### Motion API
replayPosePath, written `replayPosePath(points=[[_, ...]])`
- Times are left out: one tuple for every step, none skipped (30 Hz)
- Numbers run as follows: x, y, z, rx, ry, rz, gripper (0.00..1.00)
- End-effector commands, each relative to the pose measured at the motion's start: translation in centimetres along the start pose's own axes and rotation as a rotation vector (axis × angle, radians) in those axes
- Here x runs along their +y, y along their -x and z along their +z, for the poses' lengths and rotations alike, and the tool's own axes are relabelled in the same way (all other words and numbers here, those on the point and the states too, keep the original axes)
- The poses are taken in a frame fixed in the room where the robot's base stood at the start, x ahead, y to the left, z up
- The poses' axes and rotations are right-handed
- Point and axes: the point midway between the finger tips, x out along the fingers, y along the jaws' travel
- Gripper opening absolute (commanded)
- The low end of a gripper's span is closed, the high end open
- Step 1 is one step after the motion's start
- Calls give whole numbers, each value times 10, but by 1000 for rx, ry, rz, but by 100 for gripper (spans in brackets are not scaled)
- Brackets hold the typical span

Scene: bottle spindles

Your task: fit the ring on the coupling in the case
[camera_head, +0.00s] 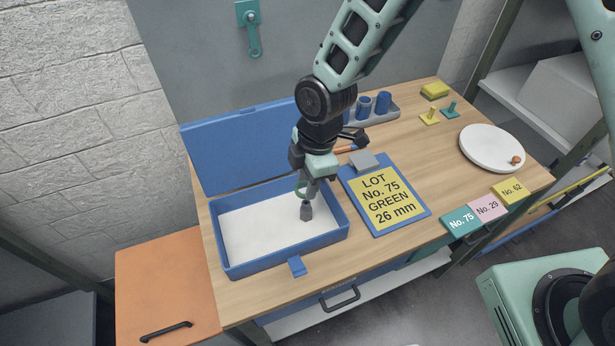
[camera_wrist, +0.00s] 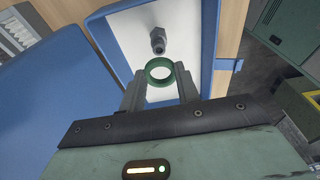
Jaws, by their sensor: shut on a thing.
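My gripper (camera_head: 308,186) points down into the open blue case (camera_head: 226,258), toward its right side. In the wrist view its two fingers (camera_wrist: 160,86) are shut on a green ring (camera_wrist: 159,82), one finger on each side. The ring's opening shows and looks empty. The grey coupling (camera_head: 306,212) stands on the white floor of the case, close below my fingertips in the head view. In the wrist view the coupling (camera_wrist: 158,40) shows beyond the ring, apart from it in the picture. The exact height gap is hard to tell.
The case's blue lid (camera_head: 225,150) stands open behind it. A clipboard (camera_head: 418,213) reading "LOT No. 75 GREEN 26 mm" lies to the right. Blue cups (camera_head: 383,102), a white round plate (camera_head: 484,151) and coloured number cards (camera_head: 487,207) are farther right.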

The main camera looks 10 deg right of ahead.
Motion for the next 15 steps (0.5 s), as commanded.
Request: replayPosePath(points=[[0, -6, 1, 0, 0, 0, 11], [0, -8, 1, 0, 0, 0, 11], [0, -11, 2, 0, 0, 0, 11], [0, -13, 2, 0, 0, 0, 11], [0, -15, 2, 0, 0, 0, 11], [0, -18, 3, 0, -1, 0, 11], [0, -20, 3, 0, -1, 0, 11], [0, -22, 3, 0, -1, 0, 11], [0, -24, 4, 0, -1, -1, 11], [0, -26, 4, 0, -2, -1, 11], [0, -28, 4, 0, -2, -1, 11], [0, -31, 5, 0, -2, -1, 11], [0, -33, 5, 0, -2, -1, 11], [0, -35, 5, 0, -2, -1, 11], [0, -38, 6, 0, -2, -1, 11]])
